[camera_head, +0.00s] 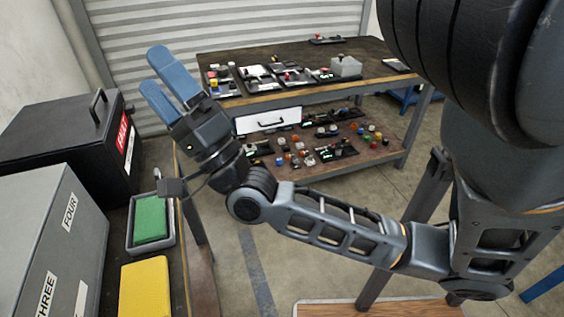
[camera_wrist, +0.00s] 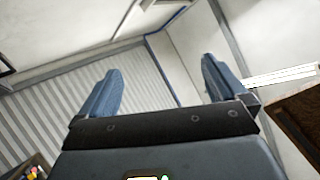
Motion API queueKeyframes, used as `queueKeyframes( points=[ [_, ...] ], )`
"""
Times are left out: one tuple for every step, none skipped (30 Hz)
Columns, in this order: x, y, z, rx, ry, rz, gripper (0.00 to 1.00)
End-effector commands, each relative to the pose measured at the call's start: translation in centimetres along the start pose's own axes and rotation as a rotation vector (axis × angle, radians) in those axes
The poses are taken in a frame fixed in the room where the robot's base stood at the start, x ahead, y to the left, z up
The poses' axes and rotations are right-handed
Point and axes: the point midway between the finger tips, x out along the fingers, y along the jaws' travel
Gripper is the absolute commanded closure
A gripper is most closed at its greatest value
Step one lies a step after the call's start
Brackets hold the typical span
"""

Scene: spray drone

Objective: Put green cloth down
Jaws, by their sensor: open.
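The green cloth (camera_head: 150,219) lies folded in a small grey tray (camera_head: 169,236) on the near-left table in the head view. My gripper (camera_head: 164,84) is raised above and to the right of the cloth, apart from it, with its blue fingers pointing up and left. The fingers are spread and nothing is between them. In the wrist view my gripper (camera_wrist: 158,90) also shows open and empty, facing the corrugated shutter and the walls. The cloth does not show in the wrist view.
A yellow cloth (camera_head: 146,289) lies in front of the tray. A grey box (camera_head: 50,240) marked THREE and FOUR and a black case (camera_head: 65,150) stand to the left. A workbench (camera_head: 300,95) with several small devices stands behind. Open floor lies between.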

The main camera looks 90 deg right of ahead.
Motion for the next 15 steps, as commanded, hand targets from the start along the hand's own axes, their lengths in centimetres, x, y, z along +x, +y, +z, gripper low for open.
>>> queueKeyframes(
  points=[
    [-2.1, 0.2, 1.2, -0.086, -0.082, 0.056, 0.01],
    [-3.2, 0.3, 1.9, -0.141, -0.130, 0.084, 0.01],
    [-4.8, 0.3, 2.8, -0.210, -0.194, 0.119, 0.01],
    [-6.1, 0.3, 3.5, -0.262, -0.243, 0.142, 0.01],
    [-7.3, 0.4, 4.0, -0.313, -0.293, 0.166, 0.01],
    [-9.1, 0.3, 4.8, -0.379, -0.360, 0.195, 0.01],
    [-10.5, 0.2, 5.2, -0.428, -0.410, 0.214, 0.01],
    [-11.9, 0.1, 5.7, -0.476, -0.461, 0.233, 0.01],
    [-13.8, -0.1, 6.3, -0.537, -0.530, 0.256, 0.01],
    [-15.2, -0.4, 6.6, -0.583, -0.583, 0.271, 0.01],
    [-16.6, -0.7, 6.9, -0.628, -0.637, 0.284, 0.01],
    [-18.5, -1.1, 7.3, -0.685, -0.707, 0.300, 0.01],
    [-19.9, -1.5, 7.5, -0.726, -0.760, 0.310, 0.01],
    [-21.2, -1.9, 7.7, -0.765, -0.813, 0.319, 0.01],
    [-22.9, -2.5, 8.0, -0.811, -0.880, 0.327, 0.01]
  ],
)
